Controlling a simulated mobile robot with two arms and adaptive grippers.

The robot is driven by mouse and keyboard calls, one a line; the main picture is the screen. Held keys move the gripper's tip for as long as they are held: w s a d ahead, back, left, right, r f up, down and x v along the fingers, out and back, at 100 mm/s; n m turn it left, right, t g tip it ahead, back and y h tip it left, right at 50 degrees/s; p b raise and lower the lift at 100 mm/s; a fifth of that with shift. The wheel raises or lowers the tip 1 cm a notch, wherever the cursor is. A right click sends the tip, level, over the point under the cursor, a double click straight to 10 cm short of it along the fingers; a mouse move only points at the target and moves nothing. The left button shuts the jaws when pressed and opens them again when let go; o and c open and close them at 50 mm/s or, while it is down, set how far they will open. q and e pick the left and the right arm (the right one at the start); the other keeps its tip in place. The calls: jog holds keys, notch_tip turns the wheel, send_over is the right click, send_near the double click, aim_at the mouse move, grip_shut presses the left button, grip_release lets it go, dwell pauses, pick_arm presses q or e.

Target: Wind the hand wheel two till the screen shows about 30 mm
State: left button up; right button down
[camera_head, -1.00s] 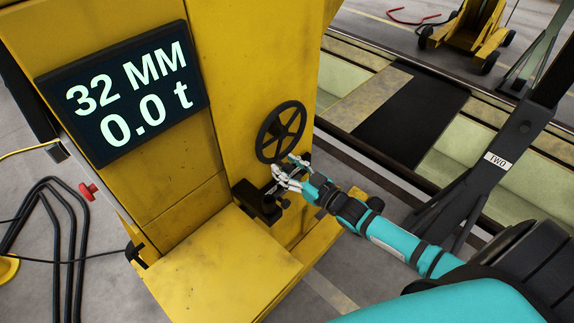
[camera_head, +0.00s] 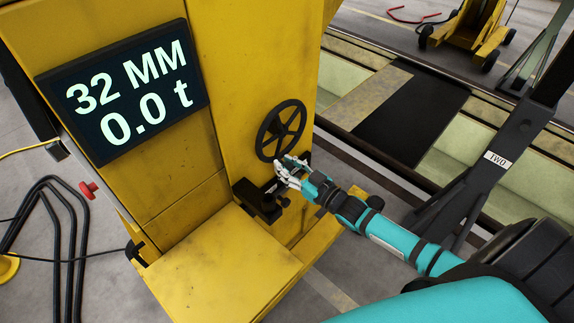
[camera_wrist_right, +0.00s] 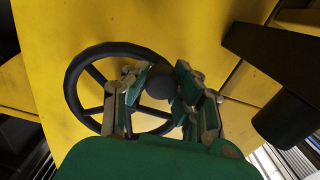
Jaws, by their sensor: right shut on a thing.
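The black spoked hand wheel (camera_head: 281,130) is on the side of the yellow jack column. It also shows in the right wrist view (camera_wrist_right: 91,112). The screen (camera_head: 125,93) on the column reads "32 MM" and "0.0 t". My right gripper (camera_head: 288,172) is at the lower edge of the wheel. In the right wrist view the gripper (camera_wrist_right: 160,90) is shut on the wheel's dark round handle knob (camera_wrist_right: 160,84), with a finger on each side. The fingers partly hide the wheel's rim. My left gripper is not in view.
A dark post with the label "TWO" (camera_head: 497,160) stands at the right. A black bracket (camera_head: 258,202) juts out below the wheel. A red knob (camera_head: 88,190) and black cables are at the left. Rails and a pit lie behind.

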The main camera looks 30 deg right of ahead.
jog(key=shift+d, duration=0.1)
jog(key=w+d+r+n+b, duration=0.1)
jog(key=d+n, duration=0.3)
jog(key=n, duration=0.4)
jog(key=w+d+r+n+b, duration=0.2)
jog(key=d+n, duration=0.3)
jog(key=n, duration=0.2)
jog(key=shift+n+b, duration=0.4)
jog(key=shift+w+r, duration=0.1)
jog(key=shift+r, duration=0.05)
dwell(0.4)
jog(key=c, duration=1.1)
grip_release()
jog(key=shift+d, duration=0.1)
jog(key=v, duration=1.2)
